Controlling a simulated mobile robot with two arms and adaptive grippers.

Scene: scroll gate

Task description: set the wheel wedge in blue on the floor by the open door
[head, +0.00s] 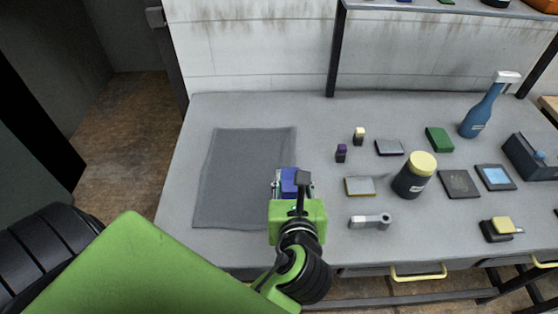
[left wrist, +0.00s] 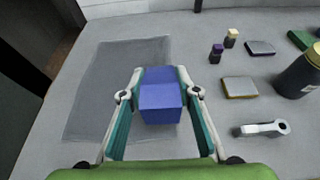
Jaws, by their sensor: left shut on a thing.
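The blue wheel wedge (head: 289,181) is held between the fingers of my left gripper (head: 291,186), over the grey table near the right edge of a grey mat. In the left wrist view the wedge (left wrist: 160,98) sits between both fingertips, a finger on each side. My left gripper (left wrist: 160,95) is shut on it. How far the wedge is above the table is hard to tell. The brown floor (head: 125,150) by the open doorway shows left of the table. My right gripper is not in view.
The grey mat (head: 235,175) lies bare on the table's left part. To the right stand a dark jar with a yellow lid (head: 410,178), a blue bottle (head: 482,110) and several small items. A shelf post (head: 336,50) rises behind. The table's left edge borders the floor.

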